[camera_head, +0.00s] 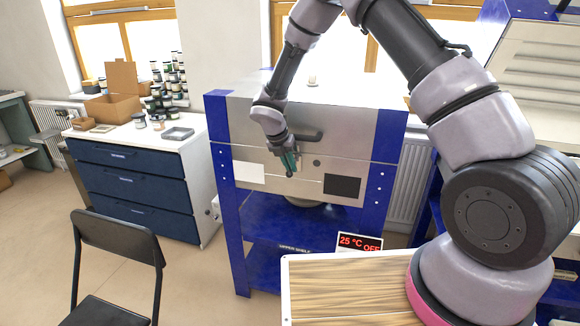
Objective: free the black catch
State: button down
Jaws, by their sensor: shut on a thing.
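The kiln (355,148) is a steel box in a blue frame, with a seam between its upper part and its lower front. My gripper (289,163), with greenish fingers, is at the kiln's front by this seam, just below and left of the bar handle (311,136). Its jaws are closed on a small dark part at the fingertips, which I take to be the black catch. The fingers hide most of it, so its exact position cannot be told. The kiln looks closed.
A round dark knob (316,163), a white plate (249,173) and a black plate (341,186) are on the kiln front. A display (359,243) reads 25 °C OFF. A black chair (117,260) stands at front left. A blue drawer cabinet (130,180) is left of the kiln.

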jog(key=c, duration=0.9)
grip_release()
jog(key=shift+c, duration=0.2)
jog(key=v, duration=1)
jog(key=shift+r, duration=0.35)
jog(key=shift+s+a, duration=0.1)
